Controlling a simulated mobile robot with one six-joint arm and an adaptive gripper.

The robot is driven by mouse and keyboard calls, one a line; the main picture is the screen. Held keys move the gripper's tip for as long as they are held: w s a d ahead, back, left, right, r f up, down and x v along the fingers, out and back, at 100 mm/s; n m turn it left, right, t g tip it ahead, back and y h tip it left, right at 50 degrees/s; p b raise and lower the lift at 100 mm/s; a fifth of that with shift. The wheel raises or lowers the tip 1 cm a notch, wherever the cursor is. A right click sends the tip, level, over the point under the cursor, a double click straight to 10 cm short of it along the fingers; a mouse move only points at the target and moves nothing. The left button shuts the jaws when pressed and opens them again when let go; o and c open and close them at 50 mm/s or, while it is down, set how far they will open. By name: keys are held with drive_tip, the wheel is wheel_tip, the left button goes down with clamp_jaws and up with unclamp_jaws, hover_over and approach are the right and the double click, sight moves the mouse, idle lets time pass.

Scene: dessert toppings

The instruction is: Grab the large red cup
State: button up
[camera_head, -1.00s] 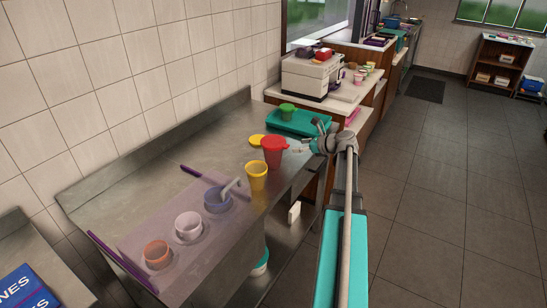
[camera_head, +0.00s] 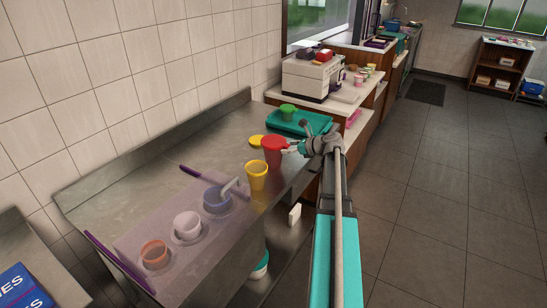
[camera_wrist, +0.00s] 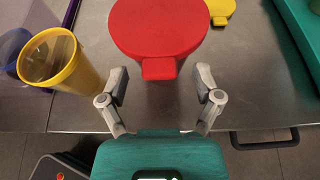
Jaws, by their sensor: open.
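The large red cup (camera_head: 272,150) stands upright on the steel counter, with a red lid that has a tab. In the wrist view the red cup (camera_wrist: 158,28) is straight ahead, with its tab toward me. My gripper (camera_head: 296,148) is just right of the cup in the head view. In the wrist view my gripper (camera_wrist: 160,88) is open, its two fingers spread wide with the cup's near edge and tab just ahead of the space between them. I cannot tell whether a finger touches it.
A yellow cup (camera_head: 257,176) stands close by, left of my gripper in the wrist view (camera_wrist: 62,62). A yellow lid (camera_head: 257,140) lies behind the red cup. A teal tray (camera_head: 310,124) holds a green cup (camera_head: 288,112). The steel counter (camera_head: 190,150) is bare toward the wall.

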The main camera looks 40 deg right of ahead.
idle(0.3)
clamp_jaws()
idle(0.3)
drive_tip(key=shift+r, duration=0.1)
drive_tip(key=shift+r+p, duration=1.25)
drive_tip(key=shift+p, duration=0.1)
drive_tip(key=s+d+r+p, duration=0.1)
drive_tip(key=s+r+p, duration=0.9)
drive_tip(key=s, duration=0.4)
drive_tip(key=shift+r, duration=0.15)
